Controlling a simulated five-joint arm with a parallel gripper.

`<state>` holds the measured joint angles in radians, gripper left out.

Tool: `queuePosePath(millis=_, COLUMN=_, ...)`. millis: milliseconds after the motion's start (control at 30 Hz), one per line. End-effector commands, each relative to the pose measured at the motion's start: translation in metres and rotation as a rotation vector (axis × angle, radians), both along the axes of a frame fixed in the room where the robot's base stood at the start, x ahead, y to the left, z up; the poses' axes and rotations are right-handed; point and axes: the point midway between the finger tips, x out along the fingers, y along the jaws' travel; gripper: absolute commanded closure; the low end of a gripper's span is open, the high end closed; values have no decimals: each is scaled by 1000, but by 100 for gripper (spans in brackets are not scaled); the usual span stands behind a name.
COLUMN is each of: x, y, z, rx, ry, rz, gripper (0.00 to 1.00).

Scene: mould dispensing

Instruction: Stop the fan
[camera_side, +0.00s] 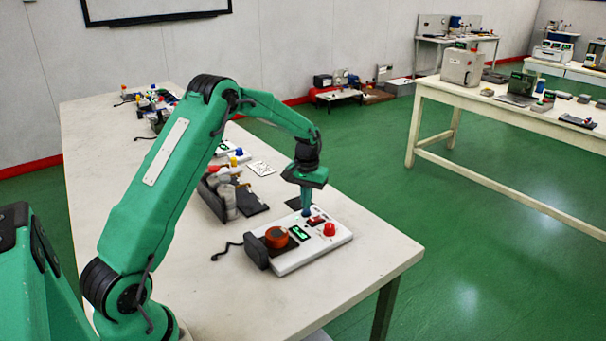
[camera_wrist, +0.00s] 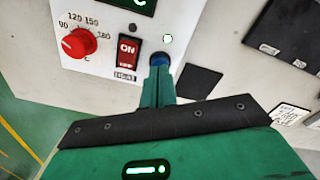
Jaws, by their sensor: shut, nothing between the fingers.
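A white control box (camera_side: 312,256) sits near the table's front right corner. It has a red knob (camera_side: 329,229) with a temperature scale, a red rocker switch (camera_side: 317,220) marked ON and HEAT, and a green-lit display (camera_side: 299,233). In the wrist view the knob (camera_wrist: 80,43) and switch (camera_wrist: 128,50) are left of my gripper (camera_wrist: 160,70). Its shut, empty fingers point down at a round blue button (camera_wrist: 159,58), partly hiding it. I cannot tell if they touch it. A small white light (camera_wrist: 168,38) glows beside the button. No fan is clearly identifiable.
An orange round part (camera_side: 276,237) and a black block (camera_side: 257,252) with a cord are at the box's left end. Dark equipment with bottles (camera_side: 222,190) stands behind. A flat black square (camera_wrist: 199,81) lies right of my fingers. The front table (camera_side: 370,255) is clear.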

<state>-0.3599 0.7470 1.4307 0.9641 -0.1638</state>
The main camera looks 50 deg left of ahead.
Motion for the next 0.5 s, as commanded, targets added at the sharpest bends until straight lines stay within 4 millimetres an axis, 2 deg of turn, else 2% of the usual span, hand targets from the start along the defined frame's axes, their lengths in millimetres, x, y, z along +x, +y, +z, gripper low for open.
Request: queuePosePath(millis=500, x=0, y=0, z=-7, rx=0, ry=1, rz=0, gripper=100)
